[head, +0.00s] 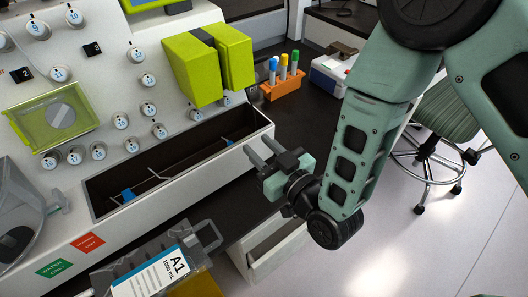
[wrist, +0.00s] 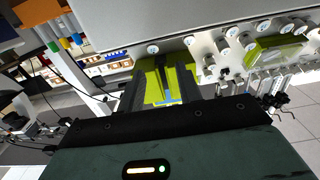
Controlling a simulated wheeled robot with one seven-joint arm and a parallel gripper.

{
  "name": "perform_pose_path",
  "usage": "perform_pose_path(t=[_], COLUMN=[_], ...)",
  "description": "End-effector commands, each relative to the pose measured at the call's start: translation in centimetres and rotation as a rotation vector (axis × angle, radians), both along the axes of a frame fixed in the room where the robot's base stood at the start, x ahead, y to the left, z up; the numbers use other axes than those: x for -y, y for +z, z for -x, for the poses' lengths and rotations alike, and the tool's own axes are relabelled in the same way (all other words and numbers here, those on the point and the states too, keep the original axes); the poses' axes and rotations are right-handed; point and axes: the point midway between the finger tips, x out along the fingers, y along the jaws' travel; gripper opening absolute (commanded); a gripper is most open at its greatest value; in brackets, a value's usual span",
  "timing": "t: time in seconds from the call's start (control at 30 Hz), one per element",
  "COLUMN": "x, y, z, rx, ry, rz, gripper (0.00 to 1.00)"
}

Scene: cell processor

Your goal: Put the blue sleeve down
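No blue sleeve can be made out for certain. A small blue piece (head: 128,195) lies at the left end of the long dark trough (head: 95,205) in the head view, beside thin pale rods; it is too small to identify. A second bluish bit (head: 228,141) shows near the trough's right end. My gripper (head: 258,150) is just outside the trough's right end, pointing left. In the wrist view its dark fingers (wrist: 170,90) stand apart, and I see nothing held between them. The blue patch between them there seems to be background.
Two lime-green blocks (head: 192,69) stick out from the panel above the trough. An orange rack (head: 281,88) with capped tubes stands behind my gripper on the dark counter. A bag labelled A1 (head: 158,277) is in front. A stool (head: 447,115) is at right.

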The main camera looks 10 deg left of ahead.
Motion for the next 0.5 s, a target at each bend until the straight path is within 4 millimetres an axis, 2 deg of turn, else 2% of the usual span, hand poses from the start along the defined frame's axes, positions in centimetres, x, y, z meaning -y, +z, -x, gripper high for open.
perform_pose_path(t=[0.3,0.5], x=[0.52,0.21], y=[0.07,0.9], z=[0.44,-0.28], rx=[0.0,-0.059], ry=[0.0,0.015], rz=[0.0,0.065], gripper=[0.35,0.35])
